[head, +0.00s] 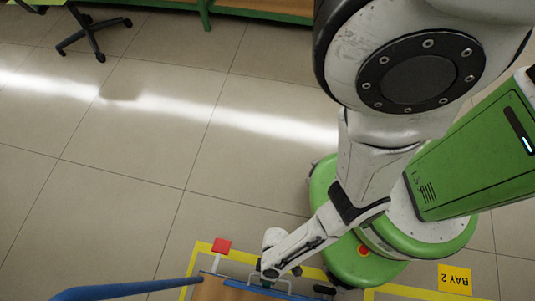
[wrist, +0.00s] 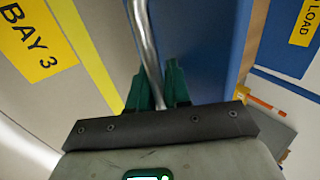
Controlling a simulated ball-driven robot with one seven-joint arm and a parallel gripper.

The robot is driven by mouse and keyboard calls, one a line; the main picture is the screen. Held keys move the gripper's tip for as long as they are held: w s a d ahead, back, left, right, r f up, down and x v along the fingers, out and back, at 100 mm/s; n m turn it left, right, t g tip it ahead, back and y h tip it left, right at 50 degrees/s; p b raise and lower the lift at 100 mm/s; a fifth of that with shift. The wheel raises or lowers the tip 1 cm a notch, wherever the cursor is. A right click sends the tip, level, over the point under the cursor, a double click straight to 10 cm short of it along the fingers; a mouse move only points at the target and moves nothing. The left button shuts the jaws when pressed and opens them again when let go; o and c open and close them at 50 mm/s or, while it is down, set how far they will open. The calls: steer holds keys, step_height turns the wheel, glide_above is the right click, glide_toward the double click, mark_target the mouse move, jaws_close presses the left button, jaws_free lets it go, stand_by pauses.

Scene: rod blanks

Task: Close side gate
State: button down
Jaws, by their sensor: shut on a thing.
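The side gate shows as a tall blue panel (wrist: 200,45) in the wrist view, with a bent silver bar handle (wrist: 143,40) along it. My gripper (wrist: 158,80) has its two green fingers closed around this bar. In the head view my gripper (head: 270,272) is low at the bottom centre, beside the blue-edged cart part (head: 255,287); the fingers and their hold are too small to make out there. The gate's latch side and how far it stands open cannot be told.
A blue tubular rail (head: 125,290) and a wooden deck (head: 215,290) are at the bottom edge. An office chair (head: 95,35) is far left. The tiled floor between is clear.

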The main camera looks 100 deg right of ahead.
steer(key=shift+s, duration=0.1)
stand_by(0.3)
steer(key=c, duration=1.2)
jaws_free()
steer(key=shift+o, duration=0.2)
steer(key=shift+r, duration=0.1)
steer(key=p+v, duration=0.5)
steer(key=v, duration=0.5)
steer(key=shift+d+r, duration=0.25)
